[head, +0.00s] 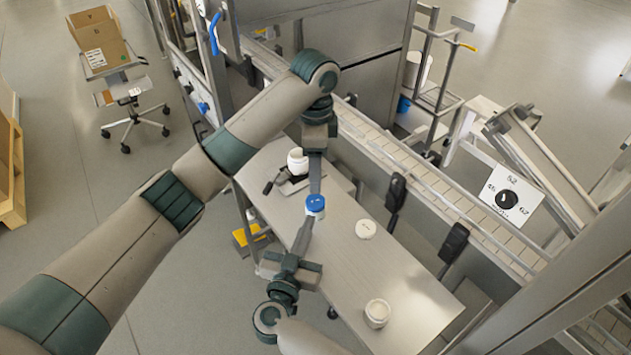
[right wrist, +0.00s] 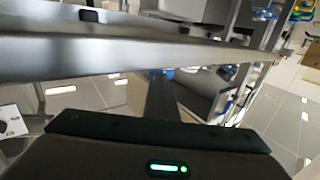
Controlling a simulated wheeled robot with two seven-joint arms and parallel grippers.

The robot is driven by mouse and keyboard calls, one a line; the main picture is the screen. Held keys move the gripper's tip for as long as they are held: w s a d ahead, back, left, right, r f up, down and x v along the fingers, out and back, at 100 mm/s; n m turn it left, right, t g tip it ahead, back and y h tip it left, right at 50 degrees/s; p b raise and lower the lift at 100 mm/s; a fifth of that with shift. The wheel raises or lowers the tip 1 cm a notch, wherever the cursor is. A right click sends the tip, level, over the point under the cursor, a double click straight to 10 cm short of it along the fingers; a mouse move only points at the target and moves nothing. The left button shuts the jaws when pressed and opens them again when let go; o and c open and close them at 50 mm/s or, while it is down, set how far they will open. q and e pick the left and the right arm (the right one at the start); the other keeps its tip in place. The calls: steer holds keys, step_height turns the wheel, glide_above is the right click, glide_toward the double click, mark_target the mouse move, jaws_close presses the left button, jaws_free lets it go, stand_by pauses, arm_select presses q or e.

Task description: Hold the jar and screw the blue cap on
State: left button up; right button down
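A white jar (head: 316,215) with the blue cap (head: 315,203) on its top is between my two grippers in the head view, over the table's left part. Whether the cap is threaded on cannot be seen. My left gripper (head: 315,189) reaches down from above, its fingers closed at the blue cap. My right gripper (head: 308,220) comes up from below in the picture, its fingers closed at the white jar body. In the right wrist view, the dark fingers point away and a bit of the blue cap (right wrist: 167,73) shows at their tips.
The steel table (head: 400,265) holds a white round lid (head: 366,229), an open white jar (head: 377,313) near the front, and another white jar (head: 297,161) at the back left. Two black devices (head: 395,193) (head: 453,243) stand along the right edge beside a conveyor (head: 470,220).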

arm_select(q)
steer(key=shift+r, duration=1.15)
arm_select(e)
steer(key=c, duration=2)
jaws_free()
steer(key=shift+c, duration=0.2)
steer(key=shift+s+a, duration=0.15)
steer(key=shift+s, duration=0.3)
arm_select(q)
step_height(320, 180, down, 4)
steer(key=b, duration=0.4)
steer(key=shift+f, duration=0.1)
arm_select(e)
steer(key=v, duration=1.6)
steer(key=shift+s, duration=0.25)
steer(key=shift+a, duration=0.1)
